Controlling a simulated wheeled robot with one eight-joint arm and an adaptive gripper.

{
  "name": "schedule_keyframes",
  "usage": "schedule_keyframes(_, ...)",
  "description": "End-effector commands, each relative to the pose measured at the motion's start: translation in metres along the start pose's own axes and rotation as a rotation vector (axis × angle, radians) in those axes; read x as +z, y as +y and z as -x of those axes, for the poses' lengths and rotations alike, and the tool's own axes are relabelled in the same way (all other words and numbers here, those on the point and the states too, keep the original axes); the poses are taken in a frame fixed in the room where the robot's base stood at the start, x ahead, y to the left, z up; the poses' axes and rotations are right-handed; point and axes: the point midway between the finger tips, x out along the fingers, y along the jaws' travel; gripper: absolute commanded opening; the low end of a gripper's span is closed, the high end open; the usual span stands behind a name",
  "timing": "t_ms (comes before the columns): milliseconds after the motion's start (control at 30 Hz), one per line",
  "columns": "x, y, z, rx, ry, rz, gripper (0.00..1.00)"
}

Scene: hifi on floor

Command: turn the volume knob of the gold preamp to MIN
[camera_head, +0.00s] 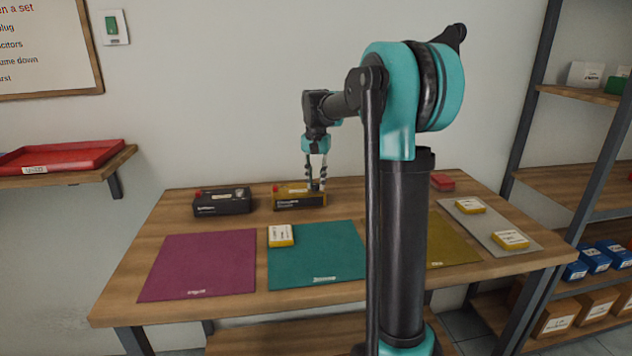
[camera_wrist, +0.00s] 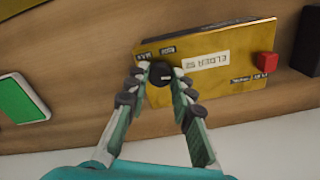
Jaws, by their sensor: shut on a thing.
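The gold preamp (camera_head: 290,203) stands at the back of the workbench. In the wrist view its gold top (camera_wrist: 235,85) shows upside down, with a white label and a red button (camera_wrist: 266,62) near the right end. The black round volume knob (camera_wrist: 159,73) is near the left end of the top, with a pale pointer mark toward the right. Small dark tags beside it are too blurred to read surely. My gripper (camera_wrist: 159,82) has its fingertips on both sides of the knob and is shut on it. In the head view my gripper (camera_head: 317,186) reaches down from above; the knob is mostly hidden between its fingers.
A black preamp (camera_head: 222,205) stands to the left. Purple (camera_head: 200,265), teal (camera_head: 320,265) and olive (camera_head: 450,250) mats lie in front. A yellow-edged box (camera_head: 281,235) sits on the teal mat. A red item (camera_head: 442,182) lies back right. The wall is close behind.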

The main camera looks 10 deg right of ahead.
Motion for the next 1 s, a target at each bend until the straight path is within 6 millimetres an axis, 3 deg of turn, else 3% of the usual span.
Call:
schedule_keyframes(500,0.0,-0.0001,0.0002,0.0,0.0,0.457,0.0)
schedule_keyframes(1000,0.0,0.0,0.0002,0.0,0.0,0.672,0.0)
